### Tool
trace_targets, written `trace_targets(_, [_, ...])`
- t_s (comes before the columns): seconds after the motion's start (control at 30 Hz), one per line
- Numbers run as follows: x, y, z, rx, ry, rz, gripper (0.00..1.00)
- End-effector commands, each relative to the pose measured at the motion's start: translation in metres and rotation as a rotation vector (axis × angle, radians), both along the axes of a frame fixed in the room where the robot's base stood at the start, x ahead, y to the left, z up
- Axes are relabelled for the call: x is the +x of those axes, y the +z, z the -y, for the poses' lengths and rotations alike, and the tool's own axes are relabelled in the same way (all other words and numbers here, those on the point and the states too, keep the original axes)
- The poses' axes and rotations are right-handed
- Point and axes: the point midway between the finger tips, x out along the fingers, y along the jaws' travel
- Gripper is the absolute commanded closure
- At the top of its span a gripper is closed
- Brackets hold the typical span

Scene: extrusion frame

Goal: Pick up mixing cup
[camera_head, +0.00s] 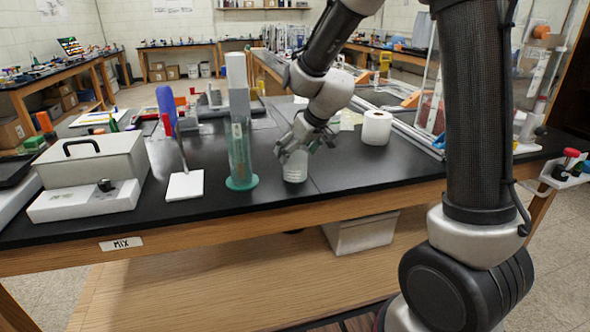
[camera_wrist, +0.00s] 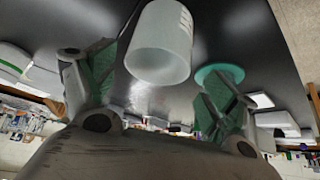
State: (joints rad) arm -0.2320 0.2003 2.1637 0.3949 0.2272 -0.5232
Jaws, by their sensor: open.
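The mixing cup (camera_head: 295,166) is a translucent whitish cup on the black tabletop, just right of the green-tinted cylinder. In the wrist view the cup (camera_wrist: 162,45) shows at the top middle, with faint markings on its side. My gripper (camera_head: 304,140) is open at the cup's upper part, and its fingers partly hide the cup in the head view. In the wrist view my gripper's green-padded fingers (camera_wrist: 163,85) are spread on either side of the cup, with visible gaps. I see no finger closed on it.
A tall green-tinted cylinder (camera_head: 238,140) on a round base stands close left of the cup. A white paper roll (camera_head: 376,127) stands to the right. A stand with a white base (camera_head: 185,186) and a grey box (camera_head: 92,160) are farther left. The tabletop (camera_head: 330,182) right of the cup is clear.

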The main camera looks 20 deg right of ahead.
Motion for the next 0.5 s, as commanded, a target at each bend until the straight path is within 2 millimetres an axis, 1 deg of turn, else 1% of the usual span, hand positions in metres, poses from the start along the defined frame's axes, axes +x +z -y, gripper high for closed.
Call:
trace_targets(0.03, [0.003, -0.006, -0.001, -0.001, -0.001, -0.003, 0.14])
trace_targets(0.17, [0.011, -0.021, -0.002, 0.000, -0.003, -0.004, 0.14])
trace_targets(0.3, [0.021, -0.041, -0.003, 0.000, -0.005, -0.004, 0.14])
trace_targets(0.4, [0.028, -0.052, -0.006, 0.000, -0.003, -0.004, 0.14])
trace_targets(0.5, [0.031, -0.056, -0.008, 0.000, -0.002, -0.002, 0.14])
